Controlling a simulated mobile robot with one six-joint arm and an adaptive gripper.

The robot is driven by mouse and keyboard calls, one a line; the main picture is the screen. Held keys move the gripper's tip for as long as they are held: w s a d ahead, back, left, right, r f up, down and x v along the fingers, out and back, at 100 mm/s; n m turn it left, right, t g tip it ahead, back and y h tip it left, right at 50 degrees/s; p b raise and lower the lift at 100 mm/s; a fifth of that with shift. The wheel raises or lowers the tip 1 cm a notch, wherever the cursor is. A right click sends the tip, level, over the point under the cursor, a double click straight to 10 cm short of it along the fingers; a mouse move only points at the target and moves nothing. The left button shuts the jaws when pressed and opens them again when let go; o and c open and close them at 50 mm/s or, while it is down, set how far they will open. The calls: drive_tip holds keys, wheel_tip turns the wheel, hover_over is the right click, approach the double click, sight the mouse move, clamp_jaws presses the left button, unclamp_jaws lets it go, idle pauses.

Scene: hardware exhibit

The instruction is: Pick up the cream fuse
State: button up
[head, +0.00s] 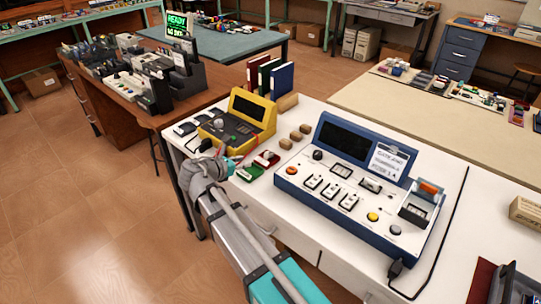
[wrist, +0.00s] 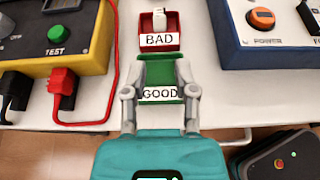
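A small cream-white piece (wrist: 159,19), which looks like the cream fuse, stands in the red tray marked BAD (wrist: 172,41) at the top of the wrist view. In the head view the red tray (head: 262,163) sits on the white bench. The green tray marked GOOD (wrist: 159,72) lies nearer and holds nothing that I can see. My gripper (wrist: 160,92) is open and empty. Its two fingers stand apart on either side of the green tray in the wrist view, short of the red tray. In the head view my gripper (head: 228,165) is near the bench's front edge.
A yellow tester (head: 242,120) with a red plug (wrist: 65,82) and lead stands left of the trays. A blue-and-white console (head: 345,190) stands right. Brown blocks (head: 295,136) and upright binders (head: 268,78) are behind. The bench front edge is close below my gripper.

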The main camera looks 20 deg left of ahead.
sight(266, 154)
drive_tip(key=b+x, duration=0.3)
drive_tip(key=x, duration=0.4)
drive_tip(key=shift+w+f, duration=0.1)
drive_tip(key=shift+w+d+f, duration=0.15)
drive_tip(key=shift+w+d, duration=0.15)
drive_tip(key=shift+w, duration=0.2)
drive_tip(key=shift+b+x, duration=1)
drive_tip(key=shift+x, duration=1.65)
drive_tip(key=shift+c, duration=0.2)
clamp_jaws()
drive_tip(key=shift+r, duration=0.3)
